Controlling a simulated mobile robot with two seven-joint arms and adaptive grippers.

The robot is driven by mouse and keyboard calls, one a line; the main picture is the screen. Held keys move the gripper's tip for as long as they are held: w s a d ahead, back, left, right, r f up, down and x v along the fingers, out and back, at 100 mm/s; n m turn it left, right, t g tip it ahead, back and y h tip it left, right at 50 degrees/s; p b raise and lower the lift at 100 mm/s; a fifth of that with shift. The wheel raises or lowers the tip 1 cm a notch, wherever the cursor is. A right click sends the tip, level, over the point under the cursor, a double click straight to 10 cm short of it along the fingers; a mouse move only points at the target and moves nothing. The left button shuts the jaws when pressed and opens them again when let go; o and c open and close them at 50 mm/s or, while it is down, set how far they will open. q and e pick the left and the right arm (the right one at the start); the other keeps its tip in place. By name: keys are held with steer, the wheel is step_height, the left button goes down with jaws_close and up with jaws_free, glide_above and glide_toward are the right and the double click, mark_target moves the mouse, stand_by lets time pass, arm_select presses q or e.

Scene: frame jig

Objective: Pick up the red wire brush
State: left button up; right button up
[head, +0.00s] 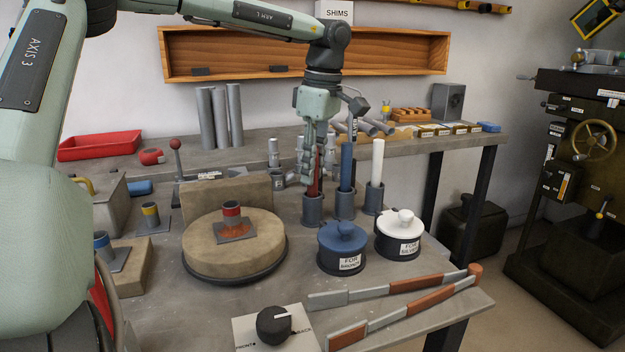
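The red wire brush (314,186) stands upright in a grey holder cup (312,209) on the bench. Only part of its red handle shows; its lower end is hidden in the cup. My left gripper (309,177) points down right at the red handle, with its fingers in front of and beside it. Whether the fingers touch or close on the handle cannot be told from this angle. A blue brush (346,165) and a white brush (377,162) stand in similar cups to the right. My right gripper is not in view.
A blue pot (342,248) and a white-lidded pot (399,235) stand in front of the cups. A round turntable (205,255) with a red-banded part is to the left. Long-handled tools (400,300) lie at the front right. A shelf (455,143) with pipes runs behind.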

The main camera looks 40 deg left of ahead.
arm_select(q)
jaws_close()
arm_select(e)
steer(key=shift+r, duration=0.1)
arm_select(q)
step_height(320, 180, up, 9)
steer(key=s+r+p, duration=0.1)
steer(key=s+r, duration=0.1)
steer(key=s, duration=0.8)
steer(key=s+r+p, duration=0.1)
steer(key=s+r, duration=0.1)
steer(key=s, duration=0.8)
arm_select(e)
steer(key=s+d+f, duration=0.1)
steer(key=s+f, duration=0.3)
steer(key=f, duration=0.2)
arm_select(q)
step_height(320, 180, down, 7)
steer(key=b, duration=0.4)
steer(key=shift+s+b, duration=0.2)
steer(key=shift+b, duration=0.2)
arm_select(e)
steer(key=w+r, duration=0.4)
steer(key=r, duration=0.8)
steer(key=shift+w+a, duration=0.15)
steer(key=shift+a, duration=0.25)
arm_select(q)
steer(key=shift+a, duration=0.1)
